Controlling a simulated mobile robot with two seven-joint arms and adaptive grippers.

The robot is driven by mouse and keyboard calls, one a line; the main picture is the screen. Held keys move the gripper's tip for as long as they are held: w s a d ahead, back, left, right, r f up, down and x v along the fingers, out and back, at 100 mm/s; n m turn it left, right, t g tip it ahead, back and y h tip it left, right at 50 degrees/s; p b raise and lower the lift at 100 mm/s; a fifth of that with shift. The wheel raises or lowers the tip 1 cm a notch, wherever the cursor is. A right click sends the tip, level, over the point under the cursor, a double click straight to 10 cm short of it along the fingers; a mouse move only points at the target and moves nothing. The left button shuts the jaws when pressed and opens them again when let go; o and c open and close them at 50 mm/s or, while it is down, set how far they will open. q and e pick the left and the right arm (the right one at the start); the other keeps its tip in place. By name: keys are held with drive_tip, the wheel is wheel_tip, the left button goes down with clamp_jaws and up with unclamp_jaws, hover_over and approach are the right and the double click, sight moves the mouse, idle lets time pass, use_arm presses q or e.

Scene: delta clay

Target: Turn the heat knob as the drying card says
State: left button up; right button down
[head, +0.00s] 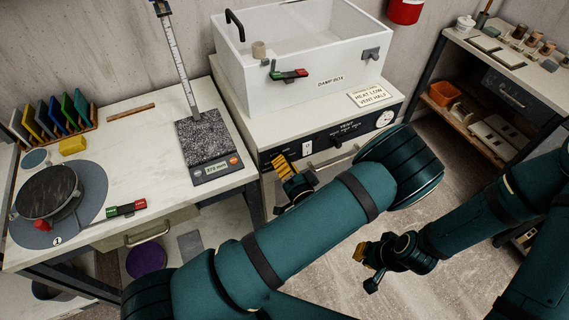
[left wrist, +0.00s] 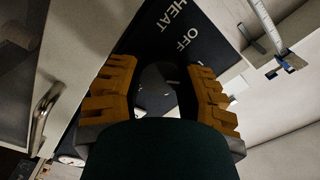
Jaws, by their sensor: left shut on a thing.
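The drying card (head: 369,96) lies on top of the cabinet at the right, beside the white damp box (head: 300,60). It reads "HEAT LOW" and "VENT HALF". The dark control panel (head: 330,138) is on the cabinet front. My left gripper (head: 281,164) is at its left end. In the left wrist view, the fingers of my left gripper (left wrist: 161,85) are on both sides of the dark round heat knob (left wrist: 157,74), below the words "HEAT" and "OFF". The knob's pointer cannot be made out. My right gripper (head: 361,253) hangs over the floor, away from the panel; its finger gap is unclear.
A scale (head: 210,168) and a turntable (head: 85,190) stand on the left table. A dial gauge (head: 384,118) is at the panel's right end. A drawer handle (left wrist: 44,108) is near my left gripper. A shelf unit (head: 500,60) stands at the right; the floor between is clear.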

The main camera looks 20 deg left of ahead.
idle(0.4)
use_arm(q)
drive_tip(key=o, duration=1.2)
drive_tip(key=shift+o, duration=0.2)
drive_tip(key=v, duration=1.2)
